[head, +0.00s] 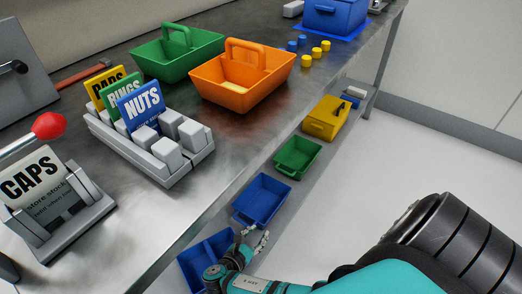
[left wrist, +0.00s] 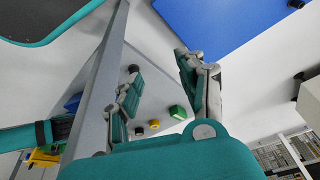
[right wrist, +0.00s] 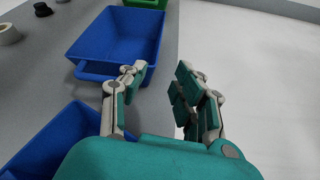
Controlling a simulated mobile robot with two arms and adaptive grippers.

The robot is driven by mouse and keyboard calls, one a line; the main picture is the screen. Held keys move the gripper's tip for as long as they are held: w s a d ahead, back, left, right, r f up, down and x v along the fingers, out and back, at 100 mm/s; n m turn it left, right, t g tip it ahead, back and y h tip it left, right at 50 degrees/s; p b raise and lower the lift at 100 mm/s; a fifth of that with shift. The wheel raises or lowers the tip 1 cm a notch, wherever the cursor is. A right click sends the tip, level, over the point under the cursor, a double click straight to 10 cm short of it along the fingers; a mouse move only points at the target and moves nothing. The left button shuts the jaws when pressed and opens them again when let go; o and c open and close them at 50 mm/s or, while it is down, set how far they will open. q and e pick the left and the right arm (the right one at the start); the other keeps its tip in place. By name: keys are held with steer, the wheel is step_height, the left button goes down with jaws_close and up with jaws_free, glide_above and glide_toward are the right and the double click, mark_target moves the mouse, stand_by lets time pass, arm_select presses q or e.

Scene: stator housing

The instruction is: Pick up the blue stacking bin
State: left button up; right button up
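A blue open bin (head: 262,200) stands on the lower shelf beside the bench, below the green bin. In the right wrist view the same bin (right wrist: 118,38) is at the upper left, empty, with a lip at its near side. My right gripper (head: 255,238) is at its near corner; in the right wrist view it (right wrist: 157,80) is open, and its left finger overlaps the bin's near edge. I cannot tell whether they touch. A second blue bin (right wrist: 50,140) is at lower left, partly hidden by my gripper. My left gripper (left wrist: 158,65) is open and empty, away from the bins.
The lower shelf also holds a green bin (head: 298,157) and a yellow bin (head: 327,118). On the bench (head: 222,140) stand an orange caddy (head: 240,85), a green caddy (head: 178,52) and a NUTS sign (head: 142,100). The floor (head: 400,150) at the right is clear.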

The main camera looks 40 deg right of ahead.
mark_target(266, 223)
steer(key=b+x, duration=0.1)
steer(key=x, duration=0.3)
steer(key=shift+w+f, duration=0.1)
steer(key=shift+f, duration=0.1)
steer(key=shift+x, duration=1)
steer(key=shift+w+d+b, duration=0.15)
steer(key=shift+d+b, duration=0.25)
steer(key=b+x, duration=0.2)
steer(key=x, duration=0.2)
steer(key=shift+w+d+f, duration=0.1)
steer(key=shift+w+f, duration=0.05)
steer(key=shift+f, duration=0.05)
steer(key=shift+w+d+f, duration=0.1)
steer(key=shift+d, duration=0.15)
arm_select(q)
steer(key=w+d+r+t+h, duration=0.1)
steer(key=w+d+r+t, duration=0.1)
steer(key=w+t, duration=0.2)
steer(key=w+d+r+t+h, duration=0.1)
steer(key=w+d+r+t, duration=0.1)
steer(key=w, duration=0.6)
steer(key=shift+w+d+r+t, duration=0.15)
steer(key=shift+w+r+t, duration=0.2)
steer(key=shift+t, duration=0.55)
arm_select(e)
steer(key=shift+c, duration=0.4)
jaws_close()
